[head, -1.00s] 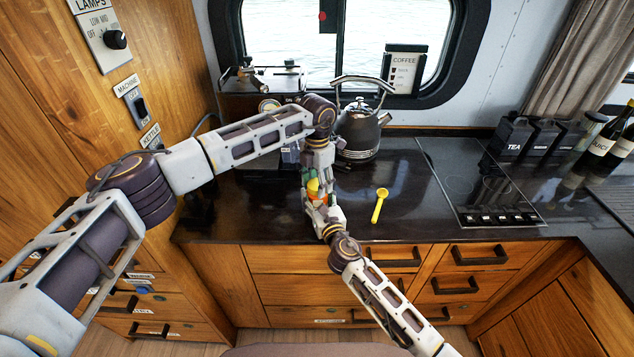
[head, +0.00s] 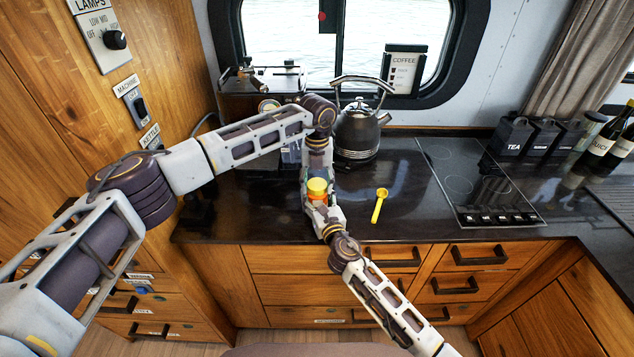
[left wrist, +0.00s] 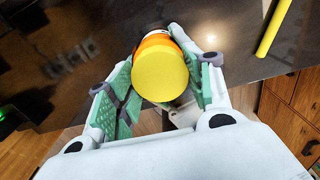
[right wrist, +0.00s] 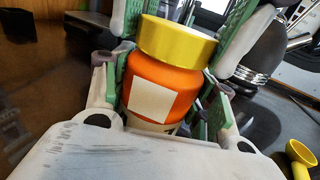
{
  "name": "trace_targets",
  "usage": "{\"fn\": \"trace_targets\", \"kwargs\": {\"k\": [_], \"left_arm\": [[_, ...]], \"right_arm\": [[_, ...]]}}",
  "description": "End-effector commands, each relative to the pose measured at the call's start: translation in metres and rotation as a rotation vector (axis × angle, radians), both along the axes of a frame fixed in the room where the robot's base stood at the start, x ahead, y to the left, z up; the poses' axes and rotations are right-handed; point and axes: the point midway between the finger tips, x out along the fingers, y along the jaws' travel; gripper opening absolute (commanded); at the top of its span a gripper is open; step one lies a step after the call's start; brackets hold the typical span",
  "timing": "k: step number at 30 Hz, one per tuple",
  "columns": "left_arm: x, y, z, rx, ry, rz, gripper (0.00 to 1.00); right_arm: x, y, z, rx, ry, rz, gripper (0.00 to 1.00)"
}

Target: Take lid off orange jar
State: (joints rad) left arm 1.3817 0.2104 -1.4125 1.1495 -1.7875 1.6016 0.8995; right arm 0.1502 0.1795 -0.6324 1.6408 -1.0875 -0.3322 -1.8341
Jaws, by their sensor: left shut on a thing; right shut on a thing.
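The orange jar (right wrist: 168,88) with a pale label stands upright between my two grippers, in the middle of the head view. Its yellow lid (head: 317,186) sits at the jar's mouth; it fills the right wrist view's top (right wrist: 176,42) and shows from above in the left wrist view (left wrist: 160,76). My left gripper (left wrist: 162,72) comes from the far side, with its green-padded fingers shut on the lid. My right gripper (right wrist: 165,98) is shut on the jar's body below the lid. Whether the lid is loose, I cannot tell.
A yellow scoop (head: 380,205) lies on the dark counter to the right. The kettle (head: 360,130) stands behind it, with the cooktop (head: 475,185) further right. The counter between scoop and cooktop is clear.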

Motion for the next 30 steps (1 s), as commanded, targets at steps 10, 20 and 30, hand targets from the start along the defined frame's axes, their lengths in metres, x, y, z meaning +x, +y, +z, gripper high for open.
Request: {"fn": "trace_targets", "kwargs": {"k": [10, 20, 30], "left_arm": [[0.0011, 0.0002, 0.0004, -0.001, -0.003, 0.284, 0.23], [0.0011, 0.0004, 0.0005, -0.001, -0.002, 0.409, 0.23], [0.0014, 0.0006, 0.0005, -0.001, -0.003, 0.411, 0.23]], "right_arm": [[-0.0008, 0.0013, 0.0004, 0.000, -0.001, 0.003, 0.00], [-0.0007, 0.0012, 0.0003, 0.000, -0.001, 0.002, 0.00], [-0.0003, 0.0005, 0.0003, 0.000, -0.001, 0.001, 0.00]]}}
